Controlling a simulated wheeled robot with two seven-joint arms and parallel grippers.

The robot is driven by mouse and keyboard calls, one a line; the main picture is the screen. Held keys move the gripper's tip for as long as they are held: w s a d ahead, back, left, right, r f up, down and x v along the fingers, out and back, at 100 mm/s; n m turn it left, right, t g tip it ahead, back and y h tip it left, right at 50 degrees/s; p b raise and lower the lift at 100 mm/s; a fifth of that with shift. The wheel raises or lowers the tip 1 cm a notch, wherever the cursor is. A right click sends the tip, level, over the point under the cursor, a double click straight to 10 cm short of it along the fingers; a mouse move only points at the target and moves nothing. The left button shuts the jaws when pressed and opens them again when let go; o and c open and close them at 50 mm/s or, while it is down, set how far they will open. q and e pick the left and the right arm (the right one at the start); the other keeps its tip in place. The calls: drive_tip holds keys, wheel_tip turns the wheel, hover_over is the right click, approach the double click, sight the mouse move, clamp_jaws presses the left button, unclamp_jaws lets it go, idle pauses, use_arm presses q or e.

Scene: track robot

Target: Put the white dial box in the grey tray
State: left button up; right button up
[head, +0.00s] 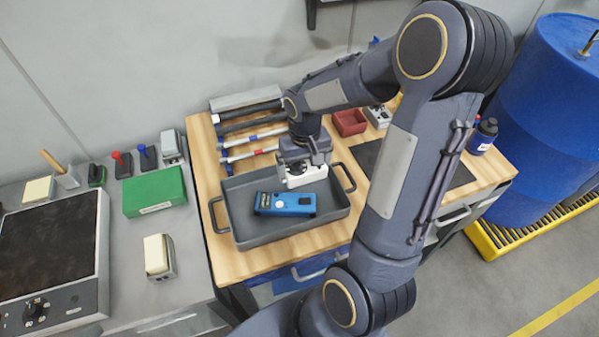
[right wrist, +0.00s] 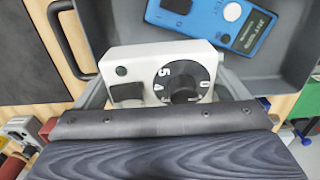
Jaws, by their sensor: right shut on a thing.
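The white dial box (head: 304,176) is held in my right gripper (head: 302,163) over the back right part of the grey tray (head: 252,238). In the right wrist view the white dial box (right wrist: 150,56) shows its black numbered dial and a dark switch, and the gripper's jaws are at its sides. The tray (right wrist: 106,24) lies behind it in that view. I cannot tell whether the box touches the tray floor. A blue meter (head: 285,204) lies in the tray, in front of the box. My left gripper is not in view.
The tray stands on a wooden bench top (head: 209,166). Rods with red and blue bands lie behind it. A small red bin (head: 349,122) and a black mat (head: 440,170) are to the right. A green box (head: 154,192) stands on the grey counter at left.

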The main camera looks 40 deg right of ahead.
sight(300, 174)
drive_tip(key=shift+w+f, duration=0.55)
drive_tip(key=shift+f, duration=0.05)
drive_tip(key=shift+w+f, duration=0.15)
drive_tip(key=shift+f, duration=0.8)
drive_tip(key=shift+w+f, duration=0.1)
drive_tip(key=shift+f, duration=0.8)
drive_tip(key=shift+f, duration=0.15)
drive_tip(key=o, duration=0.7)
drive_tip(key=shift+o, duration=0.3)
